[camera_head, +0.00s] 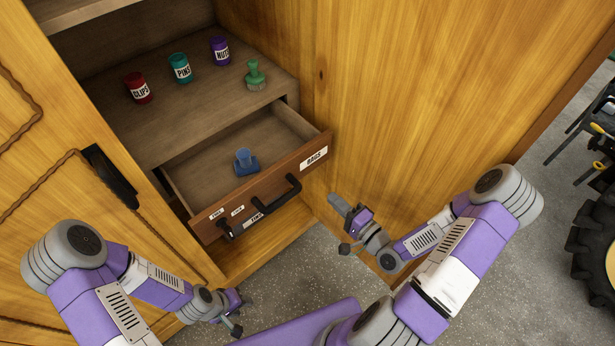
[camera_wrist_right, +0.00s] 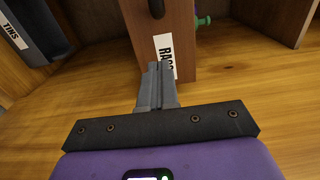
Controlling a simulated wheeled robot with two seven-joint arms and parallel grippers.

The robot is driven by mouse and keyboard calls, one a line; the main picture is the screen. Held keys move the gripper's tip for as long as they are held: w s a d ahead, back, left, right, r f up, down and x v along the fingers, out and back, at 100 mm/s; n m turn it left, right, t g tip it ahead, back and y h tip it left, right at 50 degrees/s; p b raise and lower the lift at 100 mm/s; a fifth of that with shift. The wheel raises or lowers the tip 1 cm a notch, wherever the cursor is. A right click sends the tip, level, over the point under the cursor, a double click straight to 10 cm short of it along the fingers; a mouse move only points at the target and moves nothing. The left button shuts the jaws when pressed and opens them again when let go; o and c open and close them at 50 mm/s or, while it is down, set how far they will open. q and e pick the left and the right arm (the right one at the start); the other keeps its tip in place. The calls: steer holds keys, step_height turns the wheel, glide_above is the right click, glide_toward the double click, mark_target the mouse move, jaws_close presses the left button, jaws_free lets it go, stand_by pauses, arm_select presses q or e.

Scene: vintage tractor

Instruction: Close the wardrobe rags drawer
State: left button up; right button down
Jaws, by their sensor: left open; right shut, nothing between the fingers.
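The rags drawer (camera_head: 271,185) stands pulled out of the wardrobe (camera_head: 420,80), with a RAGS label on its front and a black bar handle (camera_head: 264,209). A blue object (camera_head: 245,161) lies inside it. My right gripper (camera_head: 336,203) is shut and empty, to the right of the drawer front and apart from it in the head view. In the right wrist view the shut fingers (camera_wrist_right: 158,85) point toward the drawer's labelled end (camera_wrist_right: 165,50); whether they touch it is unclear. My left gripper (camera_head: 238,312) is low, below the wardrobe's base, and open.
A shelf above the drawer holds a red CLIPS can (camera_head: 138,88), a teal PINS can (camera_head: 180,68), a purple NUTS can (camera_head: 220,50) and a green object (camera_head: 255,75). The wardrobe door (camera_head: 60,150) is at left. Grey floor lies in front; a tractor tyre (camera_head: 594,235) is at right.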

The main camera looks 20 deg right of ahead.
mark_target(301, 168)
steer(key=b+x, duration=0.2)
steer(key=x, duration=1)
steer(key=shift+w, duration=0.1)
